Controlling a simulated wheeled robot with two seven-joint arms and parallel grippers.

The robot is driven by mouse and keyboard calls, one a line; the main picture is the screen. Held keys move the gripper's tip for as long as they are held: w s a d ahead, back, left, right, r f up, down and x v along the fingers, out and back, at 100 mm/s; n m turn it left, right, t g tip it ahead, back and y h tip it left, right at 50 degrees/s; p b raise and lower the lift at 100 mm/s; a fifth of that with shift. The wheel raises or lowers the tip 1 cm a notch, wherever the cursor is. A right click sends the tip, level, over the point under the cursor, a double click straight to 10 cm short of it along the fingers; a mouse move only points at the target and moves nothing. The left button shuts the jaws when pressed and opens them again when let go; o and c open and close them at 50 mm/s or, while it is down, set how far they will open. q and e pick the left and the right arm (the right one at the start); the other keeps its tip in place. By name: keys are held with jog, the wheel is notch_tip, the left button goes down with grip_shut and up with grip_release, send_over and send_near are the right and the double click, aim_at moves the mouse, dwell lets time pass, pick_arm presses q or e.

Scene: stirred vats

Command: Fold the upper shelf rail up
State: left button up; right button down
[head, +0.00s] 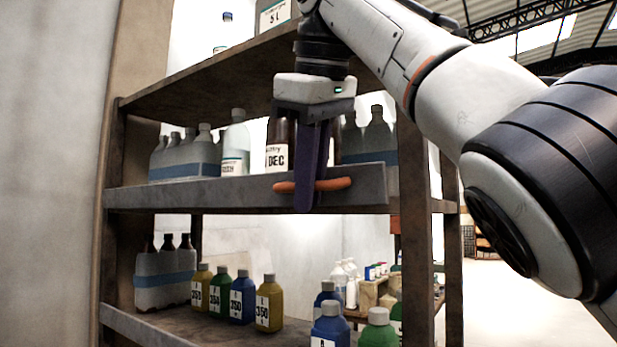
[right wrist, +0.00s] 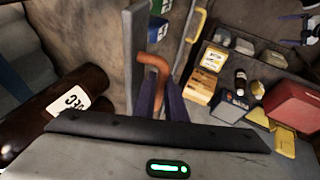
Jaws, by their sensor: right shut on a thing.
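The upper shelf rail (head: 230,191) is a grey bar along the front edge of the middle shelf, in front of the bottles there. An orange handle (head: 340,184) sits on its front, right of its middle. My right gripper (head: 310,198) points down over the rail, its dark purple fingers shut on the orange handle. In the right wrist view the handle (right wrist: 153,66) stands out between the fingers, and the rail (right wrist: 134,50) runs beside it. The fingers hide the middle of the handle.
Brown bottles (head: 279,150) and a pale bottle (head: 236,140) stand close behind the rail. Another rail (head: 150,328) fronts the lower shelf, with yellow, green and blue bottles (head: 241,294). The top shelf board (head: 215,85) is above my gripper.

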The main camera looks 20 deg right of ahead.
jog(key=shift+w+d+r+g+y+p, duration=0.1)
jog(key=shift+r+g+y+p, duration=0.1)
jog(key=shift+g+y+p, duration=0.3)
dwell(0.5)
jog(key=c, duration=2.1)
grip_release()
jog(key=shift+r+p, duration=0.1)
jog(key=shift+p, duration=0.2)
